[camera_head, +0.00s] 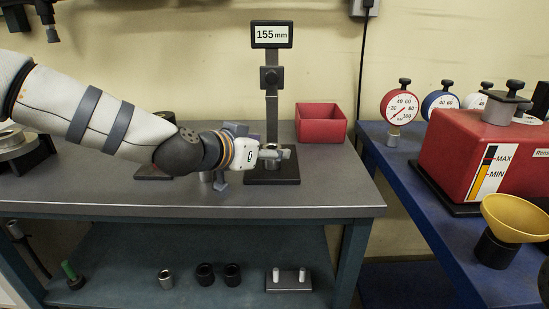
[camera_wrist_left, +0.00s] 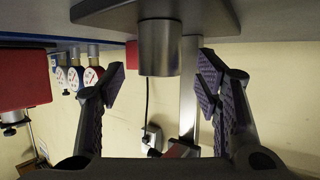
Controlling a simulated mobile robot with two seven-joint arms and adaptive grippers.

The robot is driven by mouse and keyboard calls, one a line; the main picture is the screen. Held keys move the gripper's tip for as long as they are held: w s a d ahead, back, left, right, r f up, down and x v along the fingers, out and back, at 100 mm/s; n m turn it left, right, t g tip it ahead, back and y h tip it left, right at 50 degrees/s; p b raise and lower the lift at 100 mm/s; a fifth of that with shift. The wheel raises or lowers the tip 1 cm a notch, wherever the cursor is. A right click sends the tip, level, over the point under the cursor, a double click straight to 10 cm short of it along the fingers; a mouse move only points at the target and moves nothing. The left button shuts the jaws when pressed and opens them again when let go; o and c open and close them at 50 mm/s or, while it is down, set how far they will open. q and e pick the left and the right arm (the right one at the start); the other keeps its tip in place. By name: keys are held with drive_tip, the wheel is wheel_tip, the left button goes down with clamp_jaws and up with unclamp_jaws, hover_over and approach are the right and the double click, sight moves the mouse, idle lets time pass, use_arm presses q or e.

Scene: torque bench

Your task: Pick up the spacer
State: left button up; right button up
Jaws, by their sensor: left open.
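The spacer, a plain metal cylinder (camera_wrist_left: 160,48), stands on the dark base plate (camera_head: 284,180) of the height gauge. The wrist view is upside down, so it seems to hang from the plate there. In the head view the spacer (camera_head: 272,164) is mostly hidden by my left gripper (camera_head: 284,153). In the wrist view that gripper (camera_wrist_left: 161,85) is open, with its ridged finger pads to either side of the spacer and gaps on both sides. I cannot tell how far between the pads it reaches. My right gripper is not in view.
The gauge post (camera_head: 271,95) rises close behind the spacer, with a "155 mm" display (camera_head: 272,34) on top. A red bin (camera_head: 321,123) stands to the right. A blue bench (camera_head: 405,180) holds dial gauges and a red machine (camera_head: 470,155). Metal and black rings (camera_head: 232,275) sit on the lower shelf.

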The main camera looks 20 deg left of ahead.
use_arm(q)
drive_tip(key=shift+w+d+f, duration=0.2)
drive_tip(key=shift+w+f, duration=0.5)
drive_tip(key=shift+w, duration=0.05)
drive_tip(key=shift+w+d, duration=0.1)
drive_tip(key=shift+w, duration=0.2)
drive_tip(key=shift+r, duration=0.2)
drive_tip(key=c, duration=0.3)
clamp_jaws()
drive_tip(key=shift+r, duration=0.1)
